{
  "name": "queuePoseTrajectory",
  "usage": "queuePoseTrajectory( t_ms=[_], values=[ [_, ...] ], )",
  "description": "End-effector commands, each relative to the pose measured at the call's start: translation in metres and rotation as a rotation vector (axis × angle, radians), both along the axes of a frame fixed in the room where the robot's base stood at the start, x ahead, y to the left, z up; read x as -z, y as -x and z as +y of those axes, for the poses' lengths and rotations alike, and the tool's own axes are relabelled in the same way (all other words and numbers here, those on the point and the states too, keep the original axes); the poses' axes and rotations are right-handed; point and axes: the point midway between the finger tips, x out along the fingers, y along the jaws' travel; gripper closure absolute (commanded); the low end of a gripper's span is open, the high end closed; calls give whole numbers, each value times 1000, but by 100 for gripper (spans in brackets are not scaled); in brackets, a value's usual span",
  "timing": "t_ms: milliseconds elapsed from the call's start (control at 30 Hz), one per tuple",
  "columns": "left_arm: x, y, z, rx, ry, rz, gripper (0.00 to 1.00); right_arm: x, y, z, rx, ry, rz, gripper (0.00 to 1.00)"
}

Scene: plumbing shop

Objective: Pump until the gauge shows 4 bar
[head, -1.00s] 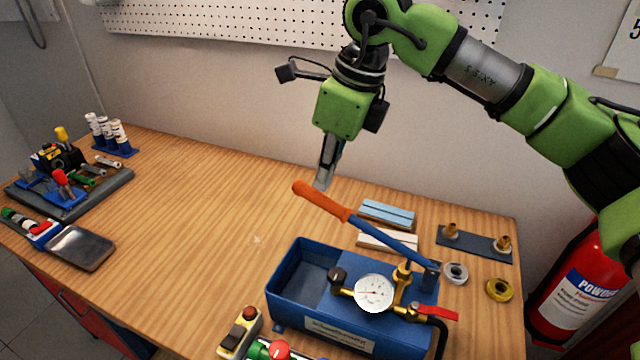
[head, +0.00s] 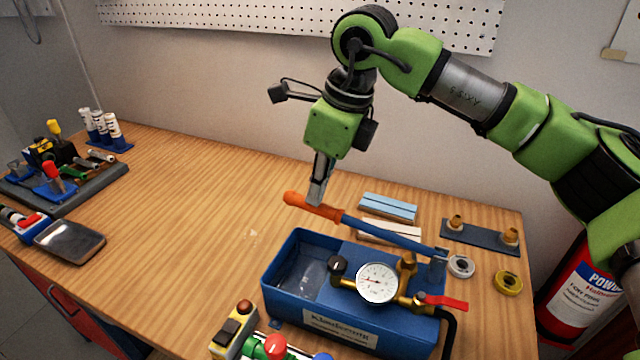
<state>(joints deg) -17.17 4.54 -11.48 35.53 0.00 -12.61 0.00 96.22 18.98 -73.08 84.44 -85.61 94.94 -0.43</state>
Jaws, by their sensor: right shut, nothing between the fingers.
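The blue test pump (head: 385,335) stands on the wooden bench. Its lever, a blue bar with an orange grip (head: 312,206), slopes gently up to the left over the open tank. The round white gauge (head: 377,283) faces me on the pump's front; its needle is too small to read. My right gripper (head: 316,198) points down with its fingers shut and empty, at the orange grip. It looks to be touching the grip from above or just behind; I cannot tell which. My left gripper is out of view.
A red-handled valve (head: 443,302) and black hose sit at the pump's right. Tape rolls (head: 508,283), a fittings plate (head: 480,238) and two boxes (head: 388,208) lie behind and right. A switch box (head: 233,330) stands front left. The bench's left middle is clear.

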Motion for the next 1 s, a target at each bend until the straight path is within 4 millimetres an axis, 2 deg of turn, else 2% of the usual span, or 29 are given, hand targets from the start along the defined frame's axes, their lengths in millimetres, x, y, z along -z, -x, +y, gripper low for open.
queuePoseTrajectory(
  t_ms=[33,367,400,567,1000],
  values=[
    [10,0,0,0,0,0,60,13,0,0,0,4,4,100],
    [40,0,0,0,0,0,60,56,-3,7,0,3,4,100],
    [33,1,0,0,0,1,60,48,-3,7,1,1,2,100],
    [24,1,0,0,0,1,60,35,-3,5,1,2,0,100],
    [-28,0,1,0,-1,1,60,-53,2,-7,1,1,0,100]
  ],
)
